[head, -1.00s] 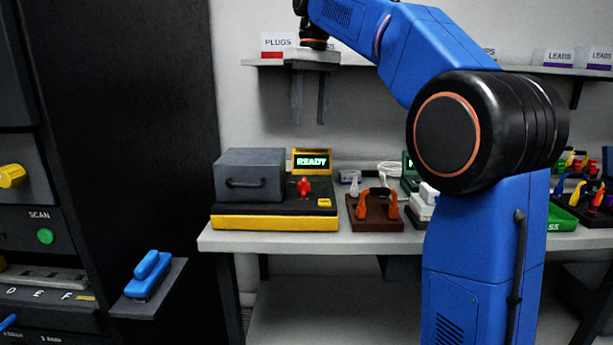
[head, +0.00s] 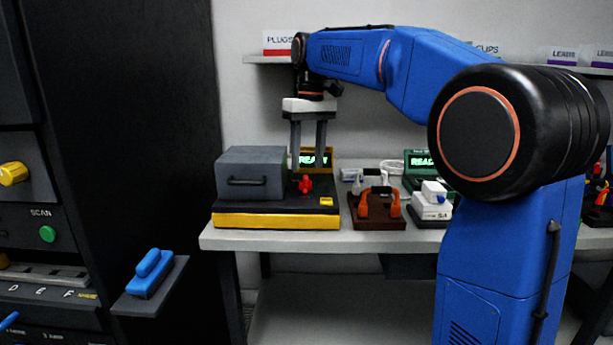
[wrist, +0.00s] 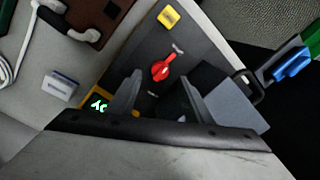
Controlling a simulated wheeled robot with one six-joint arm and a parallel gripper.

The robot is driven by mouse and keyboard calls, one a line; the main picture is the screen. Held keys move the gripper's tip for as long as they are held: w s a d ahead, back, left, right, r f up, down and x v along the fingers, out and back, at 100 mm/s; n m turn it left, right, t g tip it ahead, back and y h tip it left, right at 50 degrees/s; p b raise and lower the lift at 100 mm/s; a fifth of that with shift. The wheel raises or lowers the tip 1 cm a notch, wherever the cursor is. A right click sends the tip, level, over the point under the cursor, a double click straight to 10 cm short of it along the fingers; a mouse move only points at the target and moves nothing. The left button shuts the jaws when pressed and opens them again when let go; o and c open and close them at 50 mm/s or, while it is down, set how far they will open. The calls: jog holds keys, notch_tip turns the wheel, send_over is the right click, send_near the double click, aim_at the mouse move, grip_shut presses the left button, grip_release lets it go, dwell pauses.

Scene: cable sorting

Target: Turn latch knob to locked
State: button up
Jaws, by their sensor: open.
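The red latch knob (head: 305,185) stands on the dark top of the yellow-edged machine (head: 275,221), just right of its grey lidded box (head: 250,173). In the wrist view the red knob (wrist: 163,67) lies ahead of my fingers, with small labels beside it too blurred to read. My gripper (head: 307,172) points down above and behind the knob, its two fingers apart and empty. In the wrist view my gripper (wrist: 158,88) is open, and the fingers do not touch the knob. The green READY screen (head: 313,160) is partly hidden behind the fingers.
A yellow button (head: 326,202) sits at the machine's front right. A brown block with orange handles (head: 377,222) and a white device (head: 431,208) stand to the right. A shelf (head: 263,60) with label cards runs above. A blue-handled item (head: 150,270) rests on a side ledge.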

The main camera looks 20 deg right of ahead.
aim_at(306, 177)
jog(key=shift+a+f, duration=0.15)
jog(key=shift+f, duration=2.35)
jog(key=shift+c, duration=0.4)
jog(key=c, duration=1)
